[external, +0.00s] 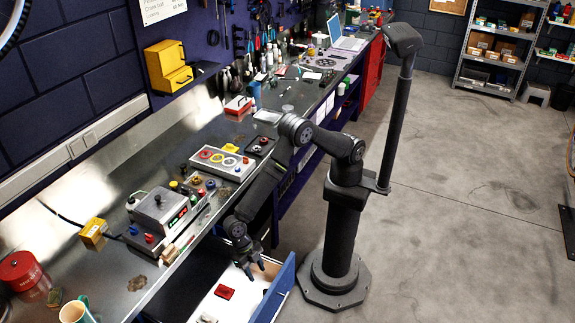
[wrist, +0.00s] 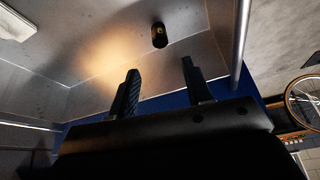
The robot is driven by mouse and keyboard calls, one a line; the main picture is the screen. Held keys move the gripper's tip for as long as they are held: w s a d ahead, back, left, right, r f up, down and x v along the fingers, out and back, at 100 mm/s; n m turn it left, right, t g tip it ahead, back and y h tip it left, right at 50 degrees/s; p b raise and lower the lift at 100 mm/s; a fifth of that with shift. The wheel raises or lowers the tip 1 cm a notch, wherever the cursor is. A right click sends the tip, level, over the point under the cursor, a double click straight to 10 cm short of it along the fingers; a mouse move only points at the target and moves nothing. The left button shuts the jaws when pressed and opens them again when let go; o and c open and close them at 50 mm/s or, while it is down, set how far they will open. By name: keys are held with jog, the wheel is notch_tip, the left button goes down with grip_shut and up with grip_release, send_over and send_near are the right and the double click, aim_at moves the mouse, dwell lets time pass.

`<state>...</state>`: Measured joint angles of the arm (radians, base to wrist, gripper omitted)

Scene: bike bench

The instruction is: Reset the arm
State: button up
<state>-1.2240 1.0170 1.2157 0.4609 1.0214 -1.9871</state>
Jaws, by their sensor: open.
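My gripper (external: 255,268) hangs low at the end of my bent arm, over the open drawer (external: 284,285) below the bench front. Its fingers point down and are apart, with nothing between them. In the wrist view, the two dark fingers of my gripper (wrist: 160,67) are spread. A dark cylinder with a yellowish mark (wrist: 159,35) shows beyond the fingertips on a grey surface, apart from them. A red object (external: 224,292) lies on the pale drawer floor, left of the gripper. A small dark object lies near the drawer front, partly hard to make out.
The bench (external: 118,262) runs along the left above the drawer. On it are a grey control box (external: 160,212), a panel with colored rings (external: 222,162), a yellow block (external: 93,232) and a mug (external: 75,312). The floor (external: 450,200) to the right is open.

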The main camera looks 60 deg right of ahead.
aim_at(265, 292)
jog(key=x, duration=1.1)
jog(key=shift+f, duration=0.3)
jog(key=shift+a+r, duration=0.2)
jog(key=shift+r, duration=0.05)
notch_tip(265, 292, up, 40)
jog(key=w+d+m+t+y, duration=0.2)
jog(key=w+m, duration=0.7)
jog(key=w, duration=1.3)
jog(key=shift+d+m+y, duration=0.3)
jog(key=shift+d+y, duration=0.2)
jog(key=shift+d, duration=0.2)
jog(key=shift+w+r, duration=0.1)
